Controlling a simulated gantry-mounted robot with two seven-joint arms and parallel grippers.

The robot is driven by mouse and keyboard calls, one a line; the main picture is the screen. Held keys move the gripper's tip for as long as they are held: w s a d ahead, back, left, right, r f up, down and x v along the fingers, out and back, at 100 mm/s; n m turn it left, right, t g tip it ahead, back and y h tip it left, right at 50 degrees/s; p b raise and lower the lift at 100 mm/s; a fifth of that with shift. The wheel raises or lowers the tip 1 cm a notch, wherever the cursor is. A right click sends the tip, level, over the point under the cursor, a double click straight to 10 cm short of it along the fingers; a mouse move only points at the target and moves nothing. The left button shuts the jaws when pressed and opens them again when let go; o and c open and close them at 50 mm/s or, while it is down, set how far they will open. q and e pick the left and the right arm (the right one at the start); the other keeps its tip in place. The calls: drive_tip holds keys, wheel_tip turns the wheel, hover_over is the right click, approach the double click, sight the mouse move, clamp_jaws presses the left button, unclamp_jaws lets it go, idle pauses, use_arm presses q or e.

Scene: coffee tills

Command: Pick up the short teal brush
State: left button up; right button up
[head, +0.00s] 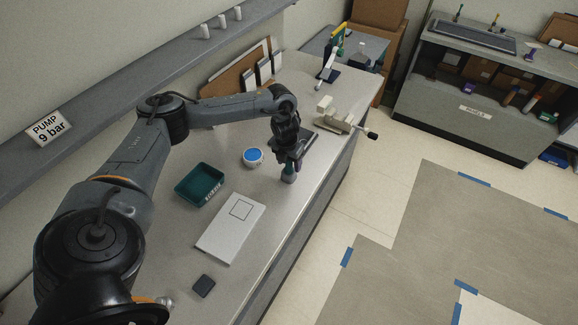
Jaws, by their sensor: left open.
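My left arm reaches over the grey counter, and my left gripper (289,162) points down near the counter's front edge. Directly under it stands a small dark teal object (289,174), which looks like the short teal brush, upright on the counter. The fingers are open at its top, and the gripper hides its upper part. I cannot tell whether the fingers touch it. My right gripper is not in view.
Left of the brush are a white bowl with blue contents (253,157) and a teal tray (200,171). A white board (222,243) and a dark square pad (203,286) lie nearer. A pale clamp-like device (335,119) stands beyond the gripper.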

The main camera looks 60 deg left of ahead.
use_arm(q)
drive_tip(key=shift+f, duration=0.1)
drive_tip(key=shift+c, duration=0.4)
drive_tip(key=c, duration=1.1)
drive_tip(key=shift+o, duration=0.2)
drive_tip(key=shift+r, duration=0.8)
drive_tip(key=r, duration=0.3)
drive_tip(key=shift+w+d, duration=0.35)
drive_tip(key=shift+w, duration=0.05)
drive_tip(key=w+d+r+p, duration=0.3)
drive_tip(key=w+d+r, duration=0.3)
drive_tip(key=w+d, duration=0.1)
drive_tip(key=shift+w+d+r, duration=0.25)
drive_tip(key=shift+d, duration=0.05)
